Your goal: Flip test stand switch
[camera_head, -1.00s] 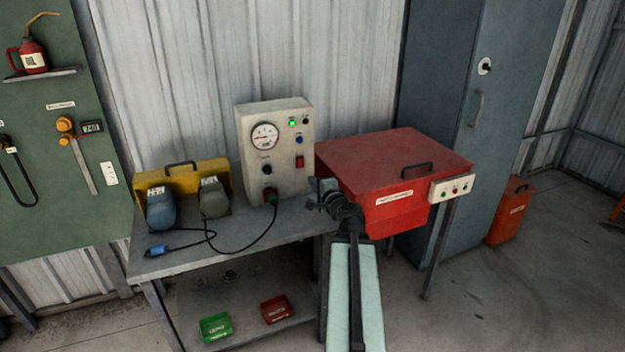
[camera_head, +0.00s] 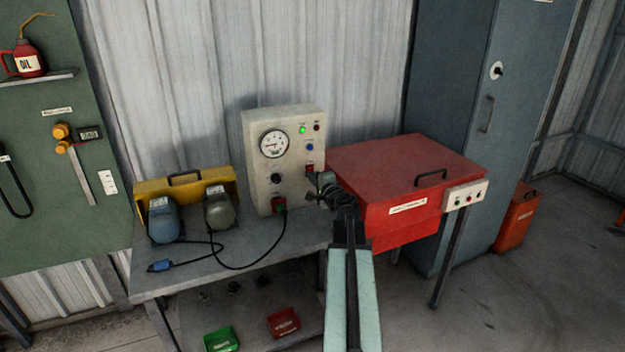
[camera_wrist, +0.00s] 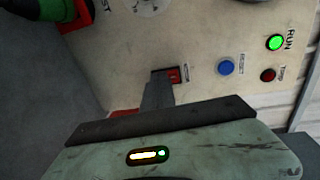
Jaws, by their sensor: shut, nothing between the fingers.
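The test stand (camera_head: 262,185) is a cream panel box with a gauge, standing on the grey bench. Its red switch (camera_head: 310,169) sits at the panel's right side, partly hidden by my gripper (camera_head: 315,186). In the wrist view the red switch (camera_wrist: 172,75) shows just beyond my gripper's fingertips (camera_wrist: 158,85). The fingers are shut and empty, at or very close to the switch; I cannot tell whether they touch it. The green RUN lamp (camera_wrist: 275,43) is lit, and it also shows in the head view (camera_head: 302,130). The red TRIP lamp (camera_wrist: 268,75) looks dark.
A red lidded box (camera_head: 405,180) stands close to the right of the panel. Blue and grey motors (camera_head: 163,220) and a yellow case (camera_head: 184,185) sit to the left on the bench.

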